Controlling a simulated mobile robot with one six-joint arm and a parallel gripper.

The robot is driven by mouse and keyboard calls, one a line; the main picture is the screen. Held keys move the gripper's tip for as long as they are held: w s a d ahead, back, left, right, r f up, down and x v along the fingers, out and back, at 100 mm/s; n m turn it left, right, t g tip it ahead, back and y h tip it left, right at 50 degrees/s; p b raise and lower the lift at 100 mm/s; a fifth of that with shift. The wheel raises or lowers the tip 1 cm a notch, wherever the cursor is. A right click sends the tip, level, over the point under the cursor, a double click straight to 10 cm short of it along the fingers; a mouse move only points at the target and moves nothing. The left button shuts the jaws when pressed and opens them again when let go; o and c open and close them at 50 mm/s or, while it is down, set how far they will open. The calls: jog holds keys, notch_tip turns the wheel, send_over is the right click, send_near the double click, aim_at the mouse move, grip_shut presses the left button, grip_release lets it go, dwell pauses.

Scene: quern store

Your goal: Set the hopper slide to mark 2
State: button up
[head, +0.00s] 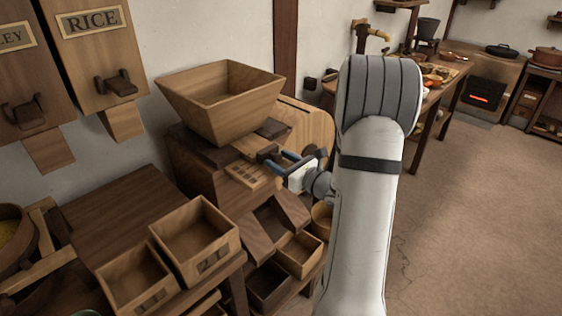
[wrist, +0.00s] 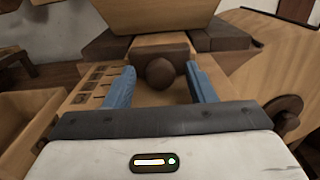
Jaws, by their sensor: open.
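The wooden hopper (head: 222,98) sits on a dark wood mill body (head: 200,165). The hopper slide, a light wood board (wrist: 160,98) with a dark block and a round dark knob (wrist: 159,73), lies under the hopper in the wrist view. A scale with several marks (wrist: 93,82) runs along its left side; I cannot read which mark the slide stands at. My gripper (wrist: 156,88) is open, its blue fingers to the left and right of the knob, apart from it. In the head view my gripper (head: 277,163) is at the mill's front, partly hiding the slide.
A round wooden wheel (head: 306,128) with a dark handle (wrist: 282,112) stands right of the mill. Open wooden boxes (head: 195,240) stand on a table at the lower left. A RICE bin (head: 98,55) hangs on the wall. The floor (head: 470,220) at right is clear.

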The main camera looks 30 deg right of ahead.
grip_shut()
dwell(0.5)
